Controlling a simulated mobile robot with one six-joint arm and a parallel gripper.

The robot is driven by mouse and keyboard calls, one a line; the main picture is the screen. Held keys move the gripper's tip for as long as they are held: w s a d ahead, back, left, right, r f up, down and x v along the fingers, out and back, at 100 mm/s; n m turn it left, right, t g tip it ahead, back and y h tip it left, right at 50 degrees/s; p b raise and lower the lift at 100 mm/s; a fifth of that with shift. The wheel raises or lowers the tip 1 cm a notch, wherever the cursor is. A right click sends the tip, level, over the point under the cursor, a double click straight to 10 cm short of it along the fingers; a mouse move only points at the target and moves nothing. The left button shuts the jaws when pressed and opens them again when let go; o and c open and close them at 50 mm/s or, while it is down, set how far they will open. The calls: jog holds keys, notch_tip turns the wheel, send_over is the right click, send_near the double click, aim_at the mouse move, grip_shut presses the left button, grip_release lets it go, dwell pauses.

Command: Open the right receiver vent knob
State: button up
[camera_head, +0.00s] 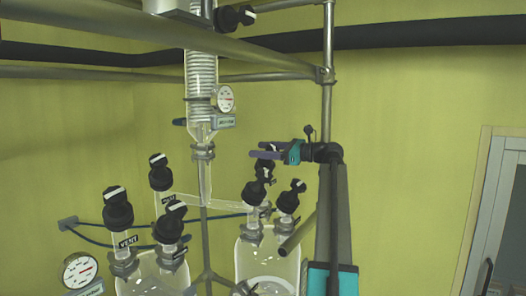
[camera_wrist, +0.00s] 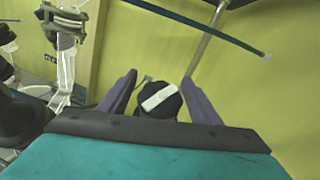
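The right receiver (camera_head: 268,262) is a clear glass vessel at the lower middle of the head view. Several black knobs with white stripes stand on its necks, among them a left one (camera_head: 254,192), one just behind it (camera_head: 265,172) and a right one (camera_head: 290,198). I cannot read which is the vent. My gripper (camera_head: 254,150), with purple fingers, is above these knobs. In the wrist view my gripper (camera_wrist: 160,77) is open, with a black knob (camera_wrist: 158,99) showing between its fingers. Its white stripe lies diagonally. Gaps show on both sides; I cannot tell its depth.
The left receiver (camera_head: 150,272) has several similar knobs, one labelled VENT (camera_head: 118,206). A glass coil column (camera_head: 201,85) with a gauge (camera_head: 225,98) stands left of my gripper. A metal upright (camera_head: 328,60) and horizontal rails (camera_head: 150,42) frame the area. A door (camera_head: 498,220) is at right.

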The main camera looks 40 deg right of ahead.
jog(key=shift+r+b, duration=0.85)
jog(key=shift+r, duration=0.8)
jog(key=s+a+r+b, duration=0.1)
jog(key=s+a+b, duration=0.3)
jog(key=s+a, duration=0.6)
jog(key=shift+s+r, duration=0.3)
jog(key=shift+s, duration=0.95)
jog(key=shift+d, duration=0.1)
